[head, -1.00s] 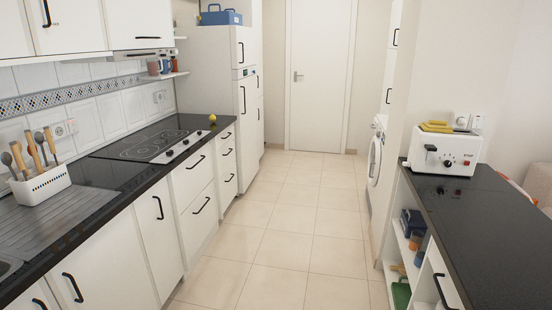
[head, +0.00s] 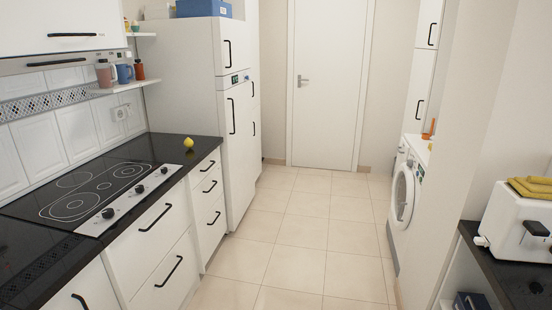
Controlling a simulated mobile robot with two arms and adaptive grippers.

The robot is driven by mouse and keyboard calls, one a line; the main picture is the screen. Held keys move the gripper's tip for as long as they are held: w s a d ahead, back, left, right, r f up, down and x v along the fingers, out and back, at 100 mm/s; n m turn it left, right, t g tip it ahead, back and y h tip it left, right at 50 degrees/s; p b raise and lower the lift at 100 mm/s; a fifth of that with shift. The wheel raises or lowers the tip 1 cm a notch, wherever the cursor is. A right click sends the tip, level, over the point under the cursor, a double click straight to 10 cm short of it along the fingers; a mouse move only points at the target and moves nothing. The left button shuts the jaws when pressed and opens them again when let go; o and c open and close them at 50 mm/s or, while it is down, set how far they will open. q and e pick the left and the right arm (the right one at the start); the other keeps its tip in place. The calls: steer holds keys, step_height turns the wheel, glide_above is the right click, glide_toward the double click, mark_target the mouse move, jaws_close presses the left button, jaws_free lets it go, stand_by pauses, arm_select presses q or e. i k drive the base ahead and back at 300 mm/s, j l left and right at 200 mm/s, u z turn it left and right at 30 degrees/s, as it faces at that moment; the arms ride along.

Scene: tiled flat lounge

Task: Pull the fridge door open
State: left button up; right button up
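The white fridge (head: 236,150) stands at the end of the left counter, beyond the drawers. Its tall lower door carries a long black vertical handle (head: 231,116), and a smaller upper door above it has a short black handle (head: 228,53). A small display strip sits between the two doors. Both doors look shut. Neither of my grippers shows in the head view.
A tiled aisle (head: 299,224) runs clear to a closed white door (head: 329,85). The left counter holds a cooktop (head: 100,192) and a lemon (head: 188,142). On the right are a washing machine (head: 402,196) and a toaster (head: 518,222) on a dark counter.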

mark_target(235, 104)
steer(key=i, duration=2)
